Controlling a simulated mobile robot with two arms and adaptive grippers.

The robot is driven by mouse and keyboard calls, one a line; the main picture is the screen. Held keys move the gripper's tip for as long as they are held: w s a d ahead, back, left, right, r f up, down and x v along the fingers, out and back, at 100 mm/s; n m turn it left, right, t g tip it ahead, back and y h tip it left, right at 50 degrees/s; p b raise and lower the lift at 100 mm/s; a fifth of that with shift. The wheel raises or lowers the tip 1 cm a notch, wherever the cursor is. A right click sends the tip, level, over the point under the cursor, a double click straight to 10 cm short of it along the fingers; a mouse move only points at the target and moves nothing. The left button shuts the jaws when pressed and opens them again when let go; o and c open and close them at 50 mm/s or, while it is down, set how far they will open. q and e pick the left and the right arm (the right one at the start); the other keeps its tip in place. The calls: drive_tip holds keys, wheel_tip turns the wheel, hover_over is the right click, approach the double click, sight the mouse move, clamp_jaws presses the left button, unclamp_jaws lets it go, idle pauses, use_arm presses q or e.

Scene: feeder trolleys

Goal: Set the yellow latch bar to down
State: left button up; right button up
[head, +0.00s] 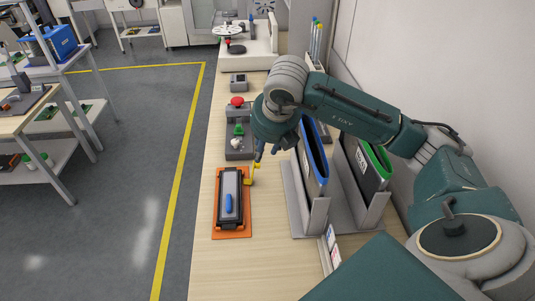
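The yellow latch bar (256,170) is a small bar at the right edge of an orange base plate (232,235). It appears to stand up from the plate, with a short yellow foot at its lower end. A dark and grey device with a blue handle (228,204) sits on the plate. My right gripper (265,156) points down just above the bar's upper end. Its fingertips are very close to the bar, but I cannot tell whether they touch it or how far apart they are. My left gripper is out of view.
A control box with a red button (237,102) and green switch stands behind the plate. Blue (315,160) and green-edged (371,160) binders in grey holders stand right, under my arm. The wall is at right; the bench front left of the plate is clear.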

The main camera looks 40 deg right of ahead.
drive_tip(key=p+x, duration=0.2)
drive_tip(key=x, duration=0.7)
drive_tip(key=shift+w+f, duration=0.2)
drive_tip(key=shift+f, duration=0.1)
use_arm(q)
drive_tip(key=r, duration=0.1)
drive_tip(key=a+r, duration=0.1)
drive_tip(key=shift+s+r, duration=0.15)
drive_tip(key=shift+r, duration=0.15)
use_arm(e)
drive_tip(key=shift+a, duration=0.15)
clamp_jaws()
